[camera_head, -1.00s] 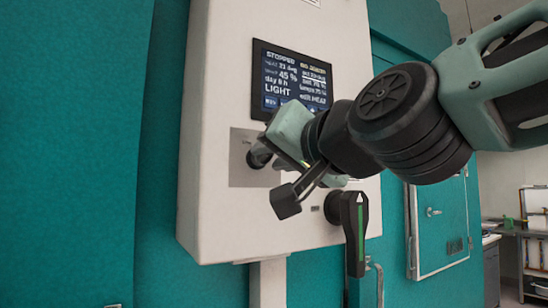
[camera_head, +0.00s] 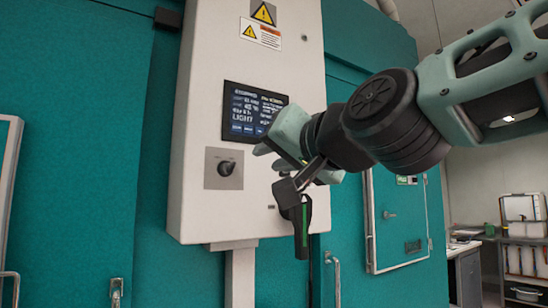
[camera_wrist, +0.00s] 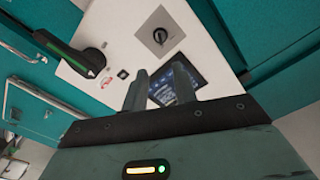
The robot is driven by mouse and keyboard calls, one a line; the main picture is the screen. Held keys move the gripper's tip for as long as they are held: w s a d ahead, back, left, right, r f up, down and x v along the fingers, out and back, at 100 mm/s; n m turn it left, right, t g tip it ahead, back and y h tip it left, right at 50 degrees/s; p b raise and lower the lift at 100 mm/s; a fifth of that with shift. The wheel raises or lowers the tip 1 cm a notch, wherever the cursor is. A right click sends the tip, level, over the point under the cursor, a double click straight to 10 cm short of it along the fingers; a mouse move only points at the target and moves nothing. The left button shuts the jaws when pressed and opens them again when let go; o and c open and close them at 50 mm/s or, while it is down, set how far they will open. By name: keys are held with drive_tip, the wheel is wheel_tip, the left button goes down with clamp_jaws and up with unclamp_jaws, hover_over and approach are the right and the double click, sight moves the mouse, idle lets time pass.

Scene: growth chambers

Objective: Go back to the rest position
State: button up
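My gripper (camera_head: 268,148) is in front of the white control box (camera_head: 195,120), left of my arm's dark wrist in the head view. In the wrist view my gripper (camera_wrist: 158,74) has its two grey fingers apart, with nothing between them but the screen behind. The black rotary knob (camera_head: 226,169) on its grey plate is clear of the fingers; it also shows in the wrist view (camera_wrist: 160,36). The lit screen (camera_head: 243,110) is partly covered by my gripper. A black lever handle with a green stripe (camera_head: 303,228) hangs below my wrist.
The box is mounted in front of teal chamber walls (camera_head: 75,150). A teal door with a pale frame (camera_head: 398,225) is right of it, and another framed door (camera_head: 8,190) is at the left edge. Shelves (camera_head: 524,245) stand far right.

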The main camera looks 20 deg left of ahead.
idle(0.4)
drive_tip(key=s+d+f+n+g+h, duration=0.15)
drive_tip(key=d+f, duration=0.25)
drive_tip(key=f, duration=0.6)
drive_tip(key=s+d+f+g+h, duration=0.3)
drive_tip(key=f, duration=0.6)
drive_tip(key=s+d+f+n+g+h, duration=0.15)
drive_tip(key=d+f, duration=0.25)
drive_tip(key=f, duration=0.6)
drive_tip(key=s+d+f+n+g+h, duration=0.1)
drive_tip(key=s+d+f+g+h, duration=0.4)
drive_tip(key=s+d+f, duration=0.9)
drive_tip(key=d+h, duration=0.2)
drive_tip(key=d, duration=0.1)
drive_tip(key=shift+d+f+g, duration=0.25)
drive_tip(key=shift+g, duration=0.05)
